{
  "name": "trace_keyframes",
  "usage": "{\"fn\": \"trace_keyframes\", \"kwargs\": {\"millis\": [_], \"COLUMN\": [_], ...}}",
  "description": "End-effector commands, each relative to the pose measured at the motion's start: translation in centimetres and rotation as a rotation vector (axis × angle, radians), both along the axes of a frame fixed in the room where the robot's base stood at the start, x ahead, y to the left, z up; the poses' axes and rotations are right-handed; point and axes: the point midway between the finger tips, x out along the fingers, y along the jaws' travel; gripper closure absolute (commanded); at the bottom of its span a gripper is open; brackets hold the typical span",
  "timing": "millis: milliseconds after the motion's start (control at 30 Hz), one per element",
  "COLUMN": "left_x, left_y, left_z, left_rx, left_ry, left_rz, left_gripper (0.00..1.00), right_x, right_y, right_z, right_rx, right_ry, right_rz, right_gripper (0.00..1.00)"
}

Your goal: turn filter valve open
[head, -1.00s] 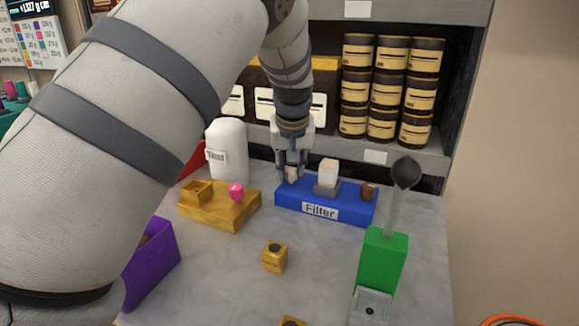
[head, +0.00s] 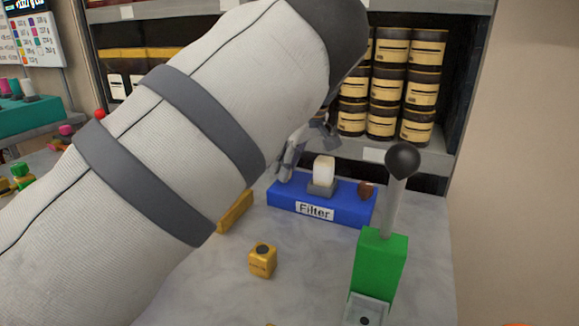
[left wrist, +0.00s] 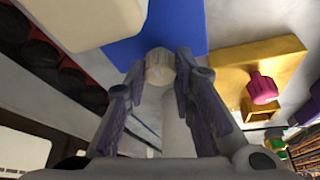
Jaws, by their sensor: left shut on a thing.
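The blue filter base (head: 345,211), labelled "Filter", sits on the table in the head view. A white block (head: 324,170) stands in a grey holder at its middle, and a small brown knob (head: 366,190) is at its right end. My left gripper (head: 283,176) is tilted over the base's left end. In the left wrist view a cream ribbed valve knob (left wrist: 160,70) lies between the fingertips, and the gripper is shut on it. The blue base also shows behind it (left wrist: 185,25). In the head view the fingers hide the knob. My right gripper is not in view.
A green block with a black-knobbed lever (head: 378,265) stands at front right. A small yellow cube (head: 262,261) is in front of the base. A yellow block (left wrist: 240,65) with a pink knob (left wrist: 262,88) is close beside. Shelves with jars (head: 383,120) stand behind.

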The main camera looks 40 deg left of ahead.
Motion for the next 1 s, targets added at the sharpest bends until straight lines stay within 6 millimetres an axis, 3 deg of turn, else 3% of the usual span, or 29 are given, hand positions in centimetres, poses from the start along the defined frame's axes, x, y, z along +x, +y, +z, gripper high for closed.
{"fn": "trace_keyframes", "kwargs": {"millis": [800, 833, 900, 1000], "left_x": [0.03, 0.03, 0.03, 0.04], "left_y": [0.03, 0.03, 0.03, 0.02], "left_z": [-0.04, -0.04, -0.04, -0.03], "left_rx": [-0.002, -0.001, -0.001, -0.001], "left_ry": [0.0, 0.0, 0.0, 0.0], "left_rz": [0.104, 0.104, 0.104, 0.103], "left_gripper": [1.0, 0.7, 0.56, 0.56], "right_x": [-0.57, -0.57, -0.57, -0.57], "right_y": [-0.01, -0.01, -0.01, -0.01], "right_z": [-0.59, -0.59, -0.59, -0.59], "right_rx": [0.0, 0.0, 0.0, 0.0], "right_ry": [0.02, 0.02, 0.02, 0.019], "right_rz": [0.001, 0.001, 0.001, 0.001], "right_gripper": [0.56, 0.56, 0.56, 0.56]}}
